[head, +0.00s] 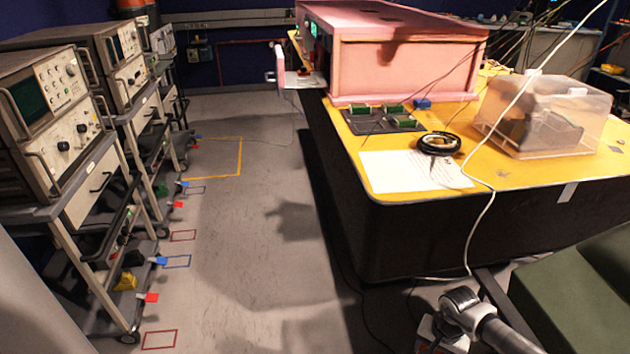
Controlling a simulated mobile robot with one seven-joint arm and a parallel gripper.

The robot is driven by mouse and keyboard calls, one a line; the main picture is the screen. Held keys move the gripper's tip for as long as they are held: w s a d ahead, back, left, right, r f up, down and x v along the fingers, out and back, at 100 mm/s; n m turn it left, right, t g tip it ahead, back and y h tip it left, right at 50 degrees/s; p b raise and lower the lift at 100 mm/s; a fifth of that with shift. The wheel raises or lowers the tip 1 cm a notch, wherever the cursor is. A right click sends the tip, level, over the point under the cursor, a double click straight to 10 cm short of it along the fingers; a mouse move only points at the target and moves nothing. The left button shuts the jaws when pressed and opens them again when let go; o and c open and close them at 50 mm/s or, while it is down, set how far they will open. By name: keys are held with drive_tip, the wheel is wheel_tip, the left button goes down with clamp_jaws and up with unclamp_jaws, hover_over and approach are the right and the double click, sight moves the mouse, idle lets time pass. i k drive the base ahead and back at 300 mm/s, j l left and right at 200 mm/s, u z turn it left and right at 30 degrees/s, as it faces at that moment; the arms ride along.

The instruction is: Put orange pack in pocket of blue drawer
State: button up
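I cannot make out an orange pack in the head view. No blue drawer with a pocket can be told for sure. Blue tabs (161,261) and red tabs (151,297) stick out at floor level along the trolleys on the left. A small yellow item (125,281) lies low on the nearest trolley; it is too small to identify. A grey and white jointed part (468,308), probably of my arm, shows at the bottom right. No gripper fingers are visible.
Trolleys with instruments (55,110) line the left side. A yellow-topped table (390,178) on the right bears a pink foam enclosure (385,72), a clear plastic box (590,105), a black coil (438,143) and a white sheet (412,171). The grey floor (245,225) between them is clear.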

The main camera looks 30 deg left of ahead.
sight(307, 81)
drive_tip(key=i+j+u, duration=0.1)
drive_tip(key=u, duration=0.3)
drive_tip(key=i+j+u, duration=0.15)
drive_tip(key=u, duration=0.25)
drive_tip(key=i+j+u, duration=0.1)
drive_tip(key=u, duration=0.3)
drive_tip(key=i+u, duration=0.2)
drive_tip(key=u, duration=0.2)
drive_tip(key=i+u, duration=0.15)
drive_tip(key=u, duration=0.25)
drive_tip(key=i+z, duration=0.15)
drive_tip(key=z, duration=0.15)
drive_tip(key=i+j+z, duration=0.1)
drive_tip(key=z, duration=0.2)
drive_tip(key=j, duration=0.05)
